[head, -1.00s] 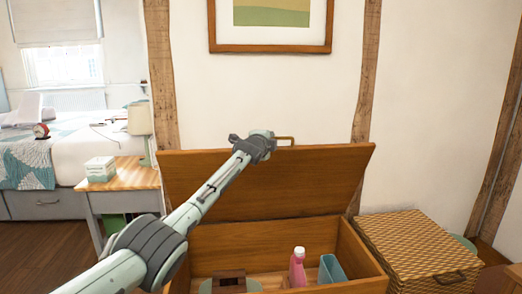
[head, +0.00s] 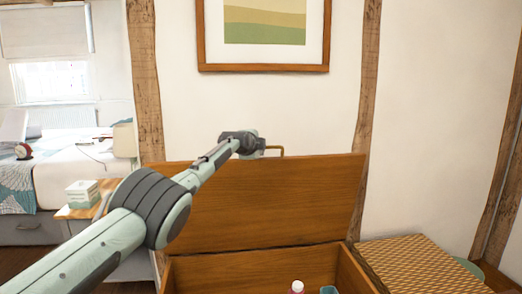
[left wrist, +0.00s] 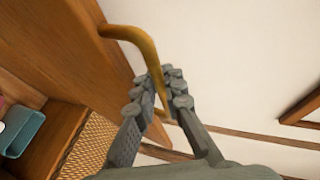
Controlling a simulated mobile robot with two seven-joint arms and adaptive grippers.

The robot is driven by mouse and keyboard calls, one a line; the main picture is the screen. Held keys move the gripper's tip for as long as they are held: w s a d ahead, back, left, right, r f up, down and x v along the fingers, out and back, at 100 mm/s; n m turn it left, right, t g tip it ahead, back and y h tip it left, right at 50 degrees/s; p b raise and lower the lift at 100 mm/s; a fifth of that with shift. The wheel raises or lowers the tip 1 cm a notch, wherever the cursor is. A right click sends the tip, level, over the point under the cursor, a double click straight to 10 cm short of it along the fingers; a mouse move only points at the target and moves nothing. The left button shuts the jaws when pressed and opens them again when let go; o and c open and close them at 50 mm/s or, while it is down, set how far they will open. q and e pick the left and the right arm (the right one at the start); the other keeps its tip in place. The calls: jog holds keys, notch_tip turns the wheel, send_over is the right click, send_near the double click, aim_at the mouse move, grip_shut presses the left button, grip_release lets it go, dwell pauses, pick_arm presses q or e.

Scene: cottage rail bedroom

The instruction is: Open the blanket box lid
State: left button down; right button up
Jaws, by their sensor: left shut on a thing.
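The blanket box lid (head: 285,205) is a wide wooden panel standing raised, close to upright, at the back of the box (head: 240,272). A brass handle (head: 282,151) sticks out at its top edge. The handle (left wrist: 140,42) is large in the left wrist view. My left gripper (head: 258,147) is at the top edge of the lid. My right gripper is in neither view.
A bedside table (head: 80,212) and bed are at left. The wall is close behind the lid.

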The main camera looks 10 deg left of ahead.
pick_arm(q)
jog(key=shift+d+r, duration=0.1)
jog(key=shift+r, duration=0.25)
jog(key=c, duration=1.7)
grip_release()
jog(key=shift+o, duration=0.5)
jog(key=shift+f, duration=0.1)
jog(key=shift+s+a+r, duration=0.1)
jog(key=shift+a+r, duration=0.2)
jog(key=shift+a, duration=0.2)
jog(key=shift+s+r, duration=0.1)
jog(key=shift+s+d, duration=0.1)
jog(key=shift+s, duration=0.2)
jog(key=s+a, duration=0.1)
jog(key=s, duration=1.2)
jog(key=shift+s+a, duration=0.15)
jog(key=shift+s, duration=0.25)
